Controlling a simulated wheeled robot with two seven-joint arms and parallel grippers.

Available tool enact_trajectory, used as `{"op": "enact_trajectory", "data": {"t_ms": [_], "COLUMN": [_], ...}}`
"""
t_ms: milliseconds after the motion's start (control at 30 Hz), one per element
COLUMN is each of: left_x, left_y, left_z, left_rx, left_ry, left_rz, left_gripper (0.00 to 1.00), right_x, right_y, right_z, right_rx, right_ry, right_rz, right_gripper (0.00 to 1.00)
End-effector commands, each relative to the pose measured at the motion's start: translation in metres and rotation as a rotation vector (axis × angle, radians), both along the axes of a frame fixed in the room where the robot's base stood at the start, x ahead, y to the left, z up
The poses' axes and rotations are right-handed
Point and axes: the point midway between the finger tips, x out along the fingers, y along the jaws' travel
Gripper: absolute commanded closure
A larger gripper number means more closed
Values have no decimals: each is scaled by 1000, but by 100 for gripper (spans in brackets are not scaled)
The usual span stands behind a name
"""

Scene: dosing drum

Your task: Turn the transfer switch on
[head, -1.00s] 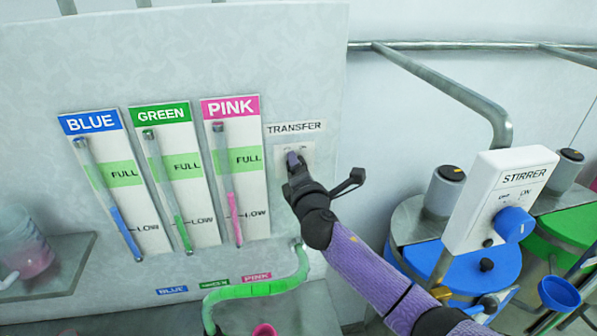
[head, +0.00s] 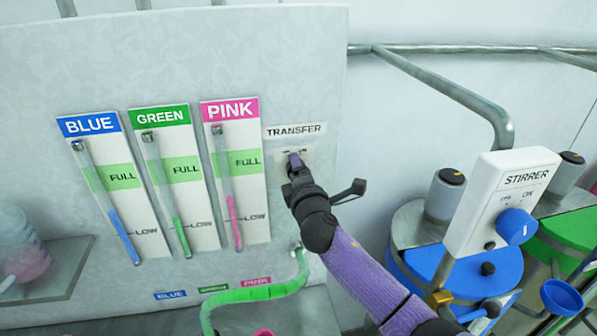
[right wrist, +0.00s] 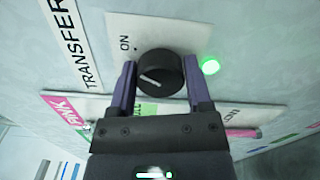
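The transfer switch is a round black knob with a white pointer line (right wrist: 158,75) on a pale plate under the TRANSFER label (head: 295,130). In the right wrist view "ON" is printed beyond the knob, to its upper left, and the pointer line slants across its face. A green lamp (right wrist: 210,65) beside it glows. My right gripper (right wrist: 161,80) has its purple fingers on both sides of the knob, seemingly touching it. In the head view the right gripper (head: 295,163) hides most of the knob. My left gripper is not in view.
Blue (head: 105,200), green (head: 165,190) and pink (head: 229,180) level gauges stand left of the switch. A green hose (head: 255,293) runs below. The stirrer box (head: 505,200) with its blue knob and the drums (head: 465,270) stand to the right.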

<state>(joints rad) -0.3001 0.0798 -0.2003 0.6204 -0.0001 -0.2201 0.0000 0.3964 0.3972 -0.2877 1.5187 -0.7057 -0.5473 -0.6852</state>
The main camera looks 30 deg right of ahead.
Motion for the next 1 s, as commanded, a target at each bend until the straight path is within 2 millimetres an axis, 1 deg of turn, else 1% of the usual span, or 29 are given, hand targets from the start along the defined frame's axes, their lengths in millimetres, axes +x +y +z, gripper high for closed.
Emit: {"op": "enact_trajectory", "data": {"t_ms": [33,67,100,133,367,467,567,800,900,1000], "left_x": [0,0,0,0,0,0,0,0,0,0], "left_y": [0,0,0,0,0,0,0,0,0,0], "left_z": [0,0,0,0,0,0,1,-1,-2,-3], "left_rx": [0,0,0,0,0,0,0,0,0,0], "left_ry": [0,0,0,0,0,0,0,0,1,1], "left_rz": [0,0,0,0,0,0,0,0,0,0], "left_gripper": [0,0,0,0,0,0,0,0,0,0], "right_x": [0,0,0,0,0,-3,-15,-68,-84,-93], "right_y": [0,0,0,0,0,1,4,18,22,24], "right_z": [0,0,0,0,0,0,0,-2,-1,-1], "right_rx": [-1,-1,-1,-1,-2,-3,-4,-3,-2,-2], "right_ry": [0,0,0,0,1,0,0,2,1,1], "right_rz": [0,0,0,0,0,1,1,2,1,1], "right_gripper": [24,18,9,4,4,4,4,4,4,4]}}
